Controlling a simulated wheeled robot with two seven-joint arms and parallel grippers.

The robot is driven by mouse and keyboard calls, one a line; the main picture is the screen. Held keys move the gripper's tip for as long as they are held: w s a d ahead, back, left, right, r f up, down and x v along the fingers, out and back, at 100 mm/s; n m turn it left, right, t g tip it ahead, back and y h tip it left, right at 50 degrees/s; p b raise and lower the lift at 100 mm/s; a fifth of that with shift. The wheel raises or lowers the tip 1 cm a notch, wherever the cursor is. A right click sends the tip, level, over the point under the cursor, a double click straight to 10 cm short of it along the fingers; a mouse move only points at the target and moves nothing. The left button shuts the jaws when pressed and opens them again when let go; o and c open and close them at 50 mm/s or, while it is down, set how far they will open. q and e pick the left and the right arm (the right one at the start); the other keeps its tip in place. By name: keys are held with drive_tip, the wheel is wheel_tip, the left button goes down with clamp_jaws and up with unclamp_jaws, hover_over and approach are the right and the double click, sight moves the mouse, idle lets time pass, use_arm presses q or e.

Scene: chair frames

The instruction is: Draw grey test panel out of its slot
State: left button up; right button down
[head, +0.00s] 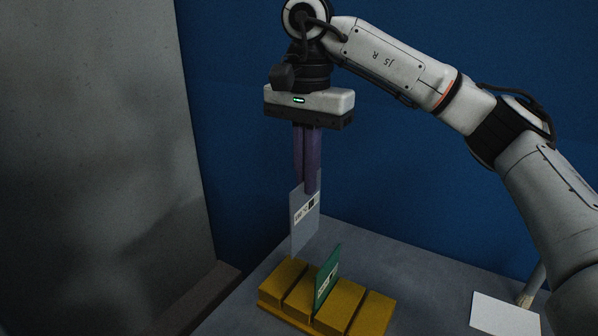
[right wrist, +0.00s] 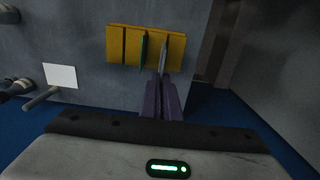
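The grey test panel (head: 305,222), thin and upright with a white label, hangs from my right gripper (head: 307,188). The gripper's purple fingers are shut on its top edge. The panel's lower edge shows clear of the yellow slotted rack (head: 361,309), above and behind it in the head view. In the right wrist view the grey panel (right wrist: 163,56) shows nearly edge-on beyond the fingertips (right wrist: 161,82), over the rack (right wrist: 116,45). A green panel (head: 327,275) stands upright in a middle slot of the rack. My left gripper is in neither view.
The rack stands on a grey table (head: 425,282). A white flat sheet or plate (head: 501,316) lies at the right, with a pale rod (head: 533,286) by it. A blue wall (head: 400,180) is behind and a grey wall (head: 100,150) at the left.

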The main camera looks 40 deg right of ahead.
drive_tip(key=s+d, duration=0.4)
drive_tip(key=s, duration=0.7)
drive_tip(key=shift+d, duration=0.3)
idle(0.8)
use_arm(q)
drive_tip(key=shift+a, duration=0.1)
